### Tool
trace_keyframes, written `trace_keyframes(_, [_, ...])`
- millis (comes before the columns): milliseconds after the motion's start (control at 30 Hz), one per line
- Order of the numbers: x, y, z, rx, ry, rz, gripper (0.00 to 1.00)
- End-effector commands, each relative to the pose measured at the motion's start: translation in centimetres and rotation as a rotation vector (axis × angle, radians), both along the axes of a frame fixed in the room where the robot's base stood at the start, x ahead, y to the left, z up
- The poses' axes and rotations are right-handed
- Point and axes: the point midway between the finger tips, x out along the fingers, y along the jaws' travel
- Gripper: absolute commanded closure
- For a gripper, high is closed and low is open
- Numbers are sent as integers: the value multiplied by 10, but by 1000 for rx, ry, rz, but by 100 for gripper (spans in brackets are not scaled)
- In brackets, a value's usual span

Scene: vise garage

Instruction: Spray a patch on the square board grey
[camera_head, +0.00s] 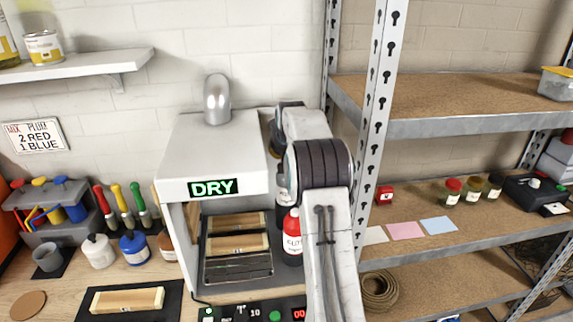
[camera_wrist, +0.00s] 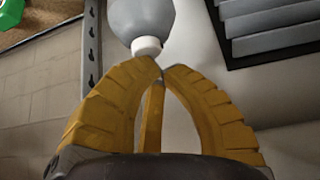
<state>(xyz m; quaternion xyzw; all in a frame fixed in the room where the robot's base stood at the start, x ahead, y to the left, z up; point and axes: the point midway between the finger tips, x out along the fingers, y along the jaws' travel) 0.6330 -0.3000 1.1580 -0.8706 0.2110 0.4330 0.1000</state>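My gripper (camera_wrist: 161,70) has yellow ribbed fingers that come together at their tips in the wrist view. In the head view my arm hides the gripper. A wooden block (camera_head: 127,300) lies on a black mat at the front left. I cannot pick out a square board or a grey patch with certainty.
A white booth (camera_head: 213,172) marked DRY holds a rack (camera_head: 237,267) with wooden pieces. White (camera_head: 98,251) and blue (camera_head: 134,248) paint jars and a grey cup (camera_head: 47,257) stand left of it. Metal shelving (camera_head: 450,122) with an upright post is close on my arm's right.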

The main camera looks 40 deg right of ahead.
Motion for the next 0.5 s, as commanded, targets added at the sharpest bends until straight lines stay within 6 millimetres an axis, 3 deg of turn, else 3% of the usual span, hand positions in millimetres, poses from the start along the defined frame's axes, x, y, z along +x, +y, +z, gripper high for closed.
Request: trace_keyframes(500, [0, 0, -6, 0, 1, 0, 100])
